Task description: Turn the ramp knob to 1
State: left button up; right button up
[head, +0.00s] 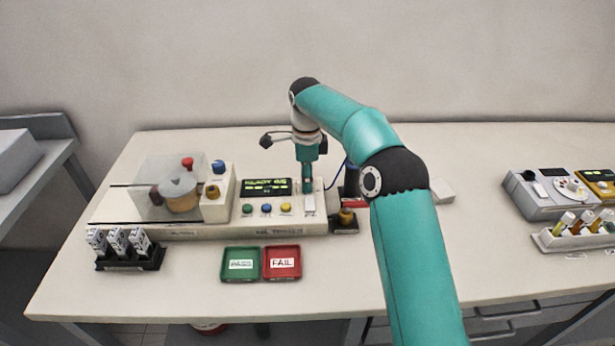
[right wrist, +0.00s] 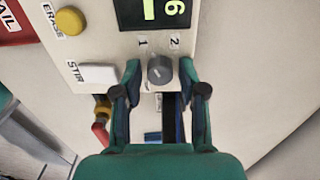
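The ramp knob (right wrist: 160,71) is a small dark grey knob on the cream panel in the right wrist view. Printed marks 1 (right wrist: 142,41) and 2 (right wrist: 174,42) stand beside it. I cannot tell surely which mark it points to. My right gripper (right wrist: 160,76) is open, with one fingertip on each side of the knob and a small gap visible on both sides. In the head view my right gripper (head: 308,184) points down at the right end of the long tester (head: 180,232) and hides the knob. My left gripper is not in view.
A lit green display (head: 266,187) and coloured buttons (head: 266,208) lie left of the gripper. A white STIR switch (right wrist: 98,74) is close to one finger. Green (head: 240,277) and red (head: 283,277) trays sit in front. A dark stand (head: 345,224) is just right.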

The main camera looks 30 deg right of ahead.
grip_shut()
jog(key=shift+r+n+p, duration=0.15)
jog(key=shift+n+p, duration=0.2)
jog(key=shift+n, duration=0.45)
jog(key=shift+o, duration=1.8)
grip_release()
